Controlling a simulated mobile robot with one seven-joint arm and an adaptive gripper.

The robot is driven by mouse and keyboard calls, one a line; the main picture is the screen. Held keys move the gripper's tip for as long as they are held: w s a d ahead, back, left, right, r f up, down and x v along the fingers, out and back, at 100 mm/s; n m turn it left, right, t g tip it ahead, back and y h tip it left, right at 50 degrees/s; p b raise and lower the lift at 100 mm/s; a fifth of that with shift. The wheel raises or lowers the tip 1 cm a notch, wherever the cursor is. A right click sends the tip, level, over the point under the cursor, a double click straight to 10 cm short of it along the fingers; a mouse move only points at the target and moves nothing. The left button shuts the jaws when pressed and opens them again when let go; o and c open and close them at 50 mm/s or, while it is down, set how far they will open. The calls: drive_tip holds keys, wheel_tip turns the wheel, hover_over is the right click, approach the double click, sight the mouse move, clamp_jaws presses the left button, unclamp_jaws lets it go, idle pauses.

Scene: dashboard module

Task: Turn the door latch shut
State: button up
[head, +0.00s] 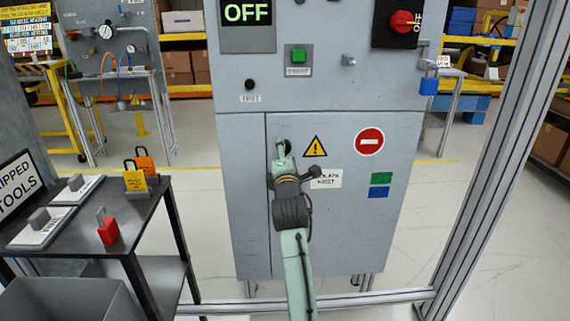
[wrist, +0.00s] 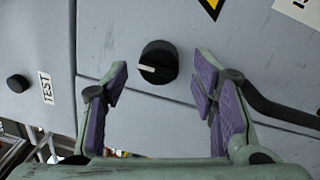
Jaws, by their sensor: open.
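The door latch (wrist: 158,62) is a round black knob with a white pointer mark, on the grey cabinet door (head: 345,230). In the wrist view its mark points left, toward the seam above the door. Gaps show between the knob and both fingers, and nothing is held. In the head view my gripper (head: 284,160) is at the upper left of the door and mostly hides the latch.
A black button labelled TEST (wrist: 17,83) is on the panel above the door. A blue padlock (head: 429,84) hangs at the cabinet's right. A dark table (head: 125,225) with padlocks stands at left. A metal frame post (head: 500,150) rises at right.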

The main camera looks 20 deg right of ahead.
drive_tip(key=v, duration=1.1)
